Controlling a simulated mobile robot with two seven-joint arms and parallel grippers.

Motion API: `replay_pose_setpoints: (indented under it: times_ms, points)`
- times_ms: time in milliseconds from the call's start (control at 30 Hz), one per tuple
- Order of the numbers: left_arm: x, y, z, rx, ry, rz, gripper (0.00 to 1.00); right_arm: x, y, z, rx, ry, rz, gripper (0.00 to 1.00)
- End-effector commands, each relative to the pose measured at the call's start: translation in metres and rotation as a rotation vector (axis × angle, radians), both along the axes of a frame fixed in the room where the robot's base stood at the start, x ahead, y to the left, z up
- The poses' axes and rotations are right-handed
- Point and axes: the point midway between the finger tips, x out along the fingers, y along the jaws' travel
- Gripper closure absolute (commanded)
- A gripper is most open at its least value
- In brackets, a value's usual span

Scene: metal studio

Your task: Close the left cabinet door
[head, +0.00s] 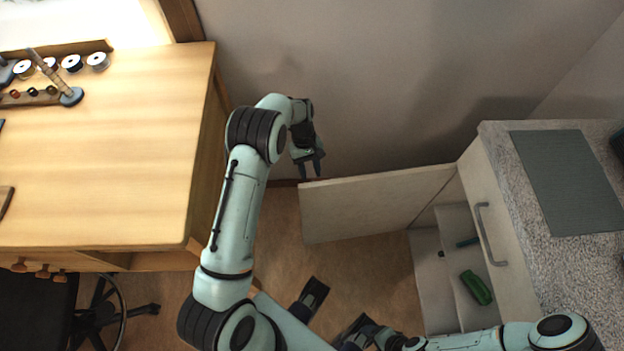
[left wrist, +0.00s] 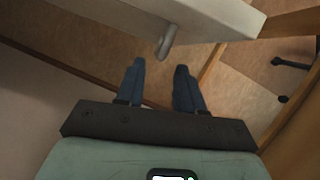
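The left cabinet door (head: 375,202) is a pale panel standing wide open, out from the cabinet front (head: 490,220). My left gripper (head: 310,172) is beside the door's free end, on its wall side. In the left wrist view the door (left wrist: 215,15) crosses the top, with a metal handle (left wrist: 167,42) on its face. The left fingers (left wrist: 160,68) are spread apart with nothing between them, just short of the handle.
Inside the open cabinet are a green object (head: 476,288) and a small blue one (head: 468,241). A wooden desk (head: 110,150) stands at left, with a wheeled chair (head: 100,310) below it. Bare floor (head: 350,265) lies before the door.

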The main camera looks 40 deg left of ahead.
Motion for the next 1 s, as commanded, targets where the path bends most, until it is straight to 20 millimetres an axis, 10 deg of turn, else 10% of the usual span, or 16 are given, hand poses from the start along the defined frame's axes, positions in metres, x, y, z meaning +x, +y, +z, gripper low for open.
replay_pose_setpoints:
  times_ms: [633,767,1000]
  points:
    - [-0.009,-0.013,-0.038,0.000,0.000,0.001,0.63,0.001,0.000,-0.002,0.000,-0.004,0.000,0.28]
    - [-0.008,-0.013,-0.038,0.000,0.000,0.001,1.00,0.001,0.000,-0.002,0.000,-0.004,0.000,0.28]
    - [-0.009,-0.013,-0.038,0.000,0.000,0.002,1.00,0.001,0.000,-0.002,0.000,-0.004,0.000,0.28]
